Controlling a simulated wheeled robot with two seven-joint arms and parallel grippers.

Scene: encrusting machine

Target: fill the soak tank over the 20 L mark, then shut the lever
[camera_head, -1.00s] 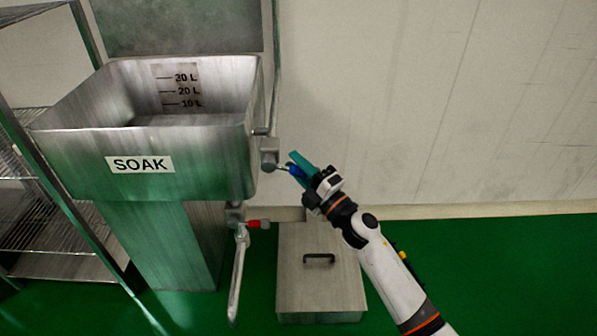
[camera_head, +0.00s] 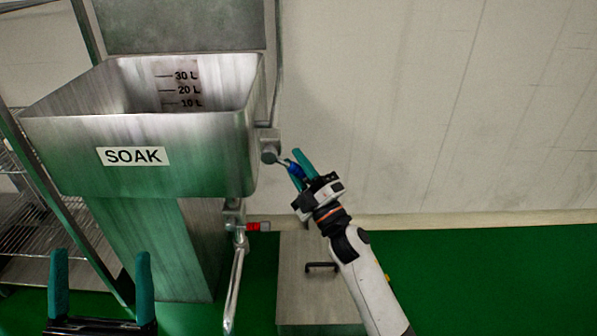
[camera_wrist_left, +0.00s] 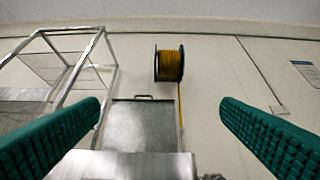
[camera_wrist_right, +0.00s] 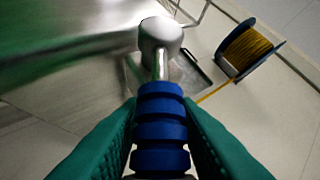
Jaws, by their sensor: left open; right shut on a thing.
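The steel soak tank (camera_head: 210,150), labelled SOAK, stands at the left in the head view. Its 10, 20 and 30 L marks (camera_head: 185,90) show on the inner back wall; I cannot make out the water level. A lever with a ribbed blue grip (camera_wrist_right: 160,130) comes off the valve (camera_head: 269,146) on the tank's right side. My right gripper (camera_head: 300,168) is shut on this blue grip, one finger on each side. My left gripper (camera_head: 101,256) is open and empty, low in front of the tank.
A red-handled valve (camera_head: 258,226) with a hanging spout pipe is below the tank. A lidded steel box (camera_head: 300,295) stands on the green floor. A wire shelf (camera_head: 35,235) is at the left. A yellow hose reel (camera_wrist_left: 169,65) shows in the left wrist view.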

